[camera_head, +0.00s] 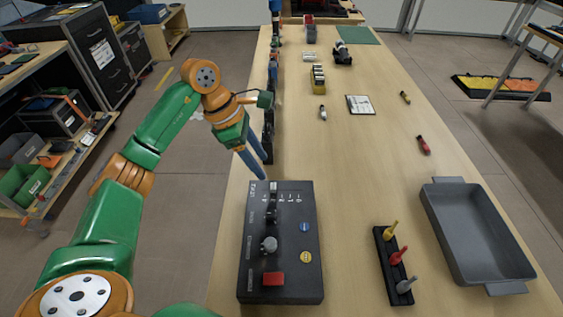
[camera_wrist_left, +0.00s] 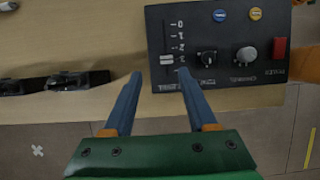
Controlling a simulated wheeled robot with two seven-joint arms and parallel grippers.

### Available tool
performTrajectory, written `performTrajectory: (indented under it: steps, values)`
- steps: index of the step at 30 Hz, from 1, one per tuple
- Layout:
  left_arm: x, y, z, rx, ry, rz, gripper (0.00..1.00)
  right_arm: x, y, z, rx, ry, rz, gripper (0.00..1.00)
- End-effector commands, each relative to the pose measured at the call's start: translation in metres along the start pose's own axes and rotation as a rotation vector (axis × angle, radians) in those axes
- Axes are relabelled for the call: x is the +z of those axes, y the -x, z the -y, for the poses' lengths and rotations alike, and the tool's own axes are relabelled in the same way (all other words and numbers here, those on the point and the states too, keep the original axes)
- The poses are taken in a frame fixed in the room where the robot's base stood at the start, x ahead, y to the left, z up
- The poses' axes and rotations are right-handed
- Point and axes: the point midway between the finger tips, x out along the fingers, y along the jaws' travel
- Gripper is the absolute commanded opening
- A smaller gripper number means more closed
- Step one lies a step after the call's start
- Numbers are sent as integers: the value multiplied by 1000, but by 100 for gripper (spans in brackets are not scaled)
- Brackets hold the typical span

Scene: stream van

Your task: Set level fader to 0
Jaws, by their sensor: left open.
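The dark control panel (camera_head: 284,245) lies on the table in front of me; it also shows in the wrist view (camera_wrist_left: 222,72). Its level fader (camera_wrist_left: 168,60) has a pale cap in a slot beside a scale with 0 at the far end in the wrist view. The cap sits near the 3 mark, toward the opposite end. The fader cap also shows at the panel's top edge in the head view (camera_head: 273,186). My left gripper (camera_head: 265,170) is open and empty, its blue fingers pointing down by the panel's far left corner. One fingertip looks close to the cap; contact is unclear.
The panel also has a black knob (camera_wrist_left: 207,57), a grey knob (camera_wrist_left: 246,54) and a red button (camera_head: 273,279). Right of it stand a rack of colored tools (camera_head: 387,262) and a grey tray (camera_head: 440,220). Dark items line the table's left edge.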

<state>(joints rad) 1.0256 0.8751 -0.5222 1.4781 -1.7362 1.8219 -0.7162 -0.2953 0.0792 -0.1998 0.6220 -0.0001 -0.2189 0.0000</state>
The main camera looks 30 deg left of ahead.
Motion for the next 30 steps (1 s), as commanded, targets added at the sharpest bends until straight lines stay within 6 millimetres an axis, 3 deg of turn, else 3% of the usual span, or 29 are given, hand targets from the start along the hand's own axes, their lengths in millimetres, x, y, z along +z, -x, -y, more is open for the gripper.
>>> performTrajectory:
  steps: [10, 19, 20, 26, 30]
  values:
    - [1, -59, 1, -4, 1, 1, 57, 5, 12, 1, -2, 0, 12, 50]
    - [0, -69, 0, -1, 1, 1, 57, 4, 12, 1, -1, 0, 10, 50]
    - [0, -69, 0, -1, 1, 1, 55, 4, 12, 1, -1, 0, 10, 50]
    - [0, -69, 0, -1, 1, 1, 1, 4, 12, 1, -1, 0, 9, 50]
    - [0, -69, 1, -2, 1, 1, 0, 3, 11, 0, -1, 0, 8, 50]
